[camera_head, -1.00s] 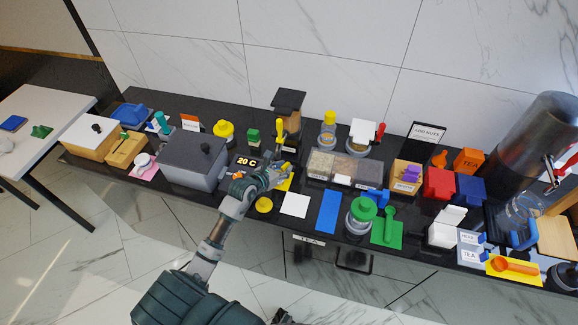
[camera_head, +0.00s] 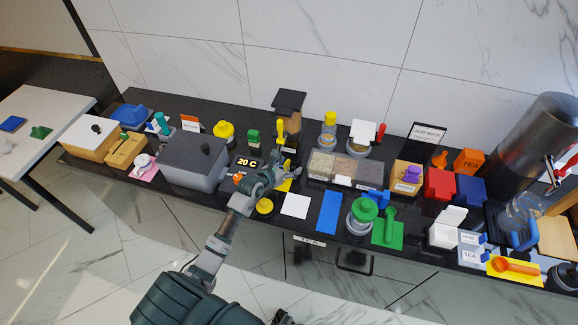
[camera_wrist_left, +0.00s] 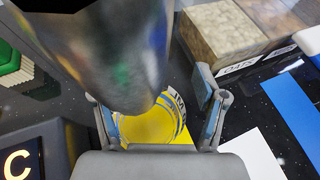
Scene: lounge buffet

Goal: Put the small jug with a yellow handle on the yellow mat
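My left gripper (camera_head: 281,176) is over the yellow mat (camera_head: 286,187), just in front of a tall dispenser (camera_head: 291,124) with a dark top. The left wrist view shows its two fingers (camera_wrist_left: 160,118) spread apart. Between them is a round, clear vessel (camera_wrist_left: 150,126) with yellow showing through it. No yellow handle can be made out on it, so I cannot tell if it is the small jug. A large shiny metal cylinder (camera_wrist_left: 110,50) covers the upper left of that view and hides part of the vessel. My right gripper is not clearly seen.
A grey box (camera_head: 195,158) stands left of the gripper. A "20 C" display (camera_head: 247,162) is close beside it. A round yellow piece (camera_head: 264,206), a white mat (camera_head: 296,206) and a blue mat (camera_head: 329,212) lie near the front. Topping bins (camera_head: 345,168) stand to the right.

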